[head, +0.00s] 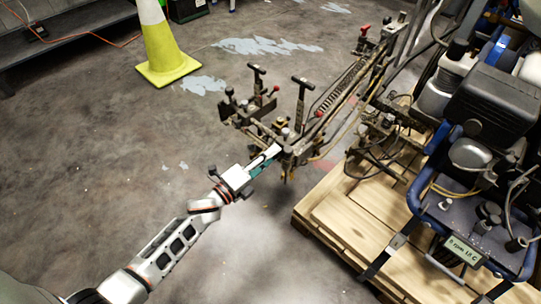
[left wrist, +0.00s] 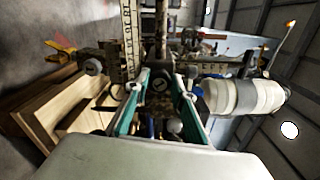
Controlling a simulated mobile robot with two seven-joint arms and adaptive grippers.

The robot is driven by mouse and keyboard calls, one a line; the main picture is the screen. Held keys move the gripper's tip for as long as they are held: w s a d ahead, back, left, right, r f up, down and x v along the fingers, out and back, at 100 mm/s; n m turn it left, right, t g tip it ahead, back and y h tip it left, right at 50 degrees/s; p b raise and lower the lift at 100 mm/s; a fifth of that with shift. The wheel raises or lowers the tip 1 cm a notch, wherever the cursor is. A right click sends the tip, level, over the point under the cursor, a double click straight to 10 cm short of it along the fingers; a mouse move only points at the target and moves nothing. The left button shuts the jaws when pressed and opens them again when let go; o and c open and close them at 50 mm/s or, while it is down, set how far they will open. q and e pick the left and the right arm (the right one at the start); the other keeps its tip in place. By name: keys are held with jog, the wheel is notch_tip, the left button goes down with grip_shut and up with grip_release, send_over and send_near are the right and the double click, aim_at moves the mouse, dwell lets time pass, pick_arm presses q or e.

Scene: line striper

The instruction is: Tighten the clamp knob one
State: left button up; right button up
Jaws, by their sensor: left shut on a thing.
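The line striper's arm assembly (head: 345,85), with T-shaped handles, a spring and small ball-ended levers, reaches out over the floor. My left gripper (head: 270,155) is at the lower front of this assembly. In the left wrist view my left gripper (left wrist: 162,90) has its two teal-sided fingers on either side of a small dark clamp knob (left wrist: 159,86) with a round, screw-like face. It is shut on this knob. In the head view the fingers and nearby metal parts mostly hide the knob. My right gripper is in neither view.
The striper's blue-framed engine unit (head: 490,110) stands on a wooden pallet (head: 345,225) at the right. A yellow-green cone (head: 164,55) stands at the upper left.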

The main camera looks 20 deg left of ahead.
pick_arm(q)
jog(key=m, duration=0.6)
jog(key=shift+m, duration=0.3)
dwell(0.4)
jog(key=o, duration=0.8)
jog(key=v, duration=1.2)
jog(key=shift+r, duration=0.1)
